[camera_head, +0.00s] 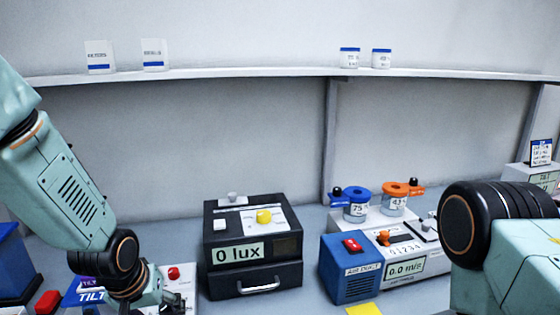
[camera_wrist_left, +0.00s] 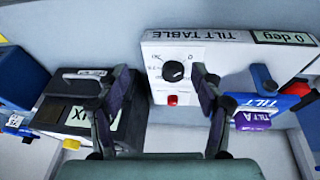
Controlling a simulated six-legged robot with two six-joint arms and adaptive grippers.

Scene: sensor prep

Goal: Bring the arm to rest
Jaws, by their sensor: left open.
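My left arm (camera_head: 65,190) comes in from the left and reaches down to the bench. Its gripper (camera_wrist_left: 160,75) is open, with two dark fingers spread apart and nothing between them. In the wrist view the white tilt table unit (camera_wrist_left: 225,70) is beyond the fingers, with a black knob (camera_wrist_left: 173,71), a red button and a display reading 0 deg. In the head view the arm's wrist hides most of that unit (camera_head: 181,289). My right arm (camera_head: 500,245) shows only as a bent part at the right edge. Its gripper is out of view.
A black box reading 0 lux (camera_head: 237,253) stands right of my left gripper. A blue air duct unit (camera_head: 347,280), a 0.0 m/s meter (camera_head: 420,268) and blue- (camera_head: 356,210) and orange-lidded jars (camera_head: 394,207) stand further right.

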